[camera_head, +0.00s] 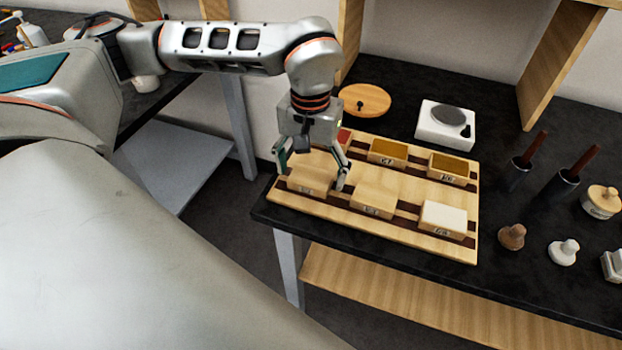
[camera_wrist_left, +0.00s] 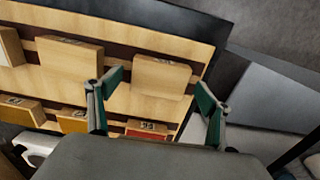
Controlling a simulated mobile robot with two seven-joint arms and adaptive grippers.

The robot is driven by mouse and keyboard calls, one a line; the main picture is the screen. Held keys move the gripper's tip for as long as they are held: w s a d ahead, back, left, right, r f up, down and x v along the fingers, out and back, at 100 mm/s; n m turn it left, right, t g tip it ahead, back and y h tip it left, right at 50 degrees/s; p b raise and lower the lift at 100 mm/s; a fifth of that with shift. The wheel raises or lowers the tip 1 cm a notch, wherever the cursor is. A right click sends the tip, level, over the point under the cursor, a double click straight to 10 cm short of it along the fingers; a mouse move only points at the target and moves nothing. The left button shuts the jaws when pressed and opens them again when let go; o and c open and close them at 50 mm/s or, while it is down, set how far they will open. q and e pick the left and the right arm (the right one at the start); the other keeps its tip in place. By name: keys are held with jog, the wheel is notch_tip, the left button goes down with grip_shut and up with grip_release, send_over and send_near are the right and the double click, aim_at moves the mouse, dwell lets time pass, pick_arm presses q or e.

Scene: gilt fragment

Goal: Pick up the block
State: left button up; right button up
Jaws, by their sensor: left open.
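My left gripper (camera_head: 312,176) is open, with its fingers on either side of a plain wooden block (camera_head: 308,181) at the left front of a wooden tray (camera_head: 408,180). In the left wrist view, the fingers (camera_wrist_left: 156,88) are spread apart and nothing is held between them. That block also shows there (camera_wrist_left: 160,77), near the gap between the fingertips. I cannot tell whether a finger touches it. A second wooden block (camera_head: 374,200) and a pale block (camera_head: 443,218) stand to its right. Two yellow blocks (camera_head: 388,152) (camera_head: 449,167) and a partly hidden red block (camera_head: 344,137) form the back row. My right gripper is not in view.
A round wooden lid (camera_head: 365,100) and a white device (camera_head: 445,124) stand behind the tray. Dark cylinders with wooden handles (camera_head: 518,172), small knobs (camera_head: 511,236) and a jar (camera_head: 601,202) stand at the right. The dark tabletop's left edge is close to the tray.

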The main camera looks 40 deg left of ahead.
pick_arm(q)
jog(key=shift+c, duration=0.3)
jog(key=c, duration=1.2)
jog(key=shift+o, duration=0.2)
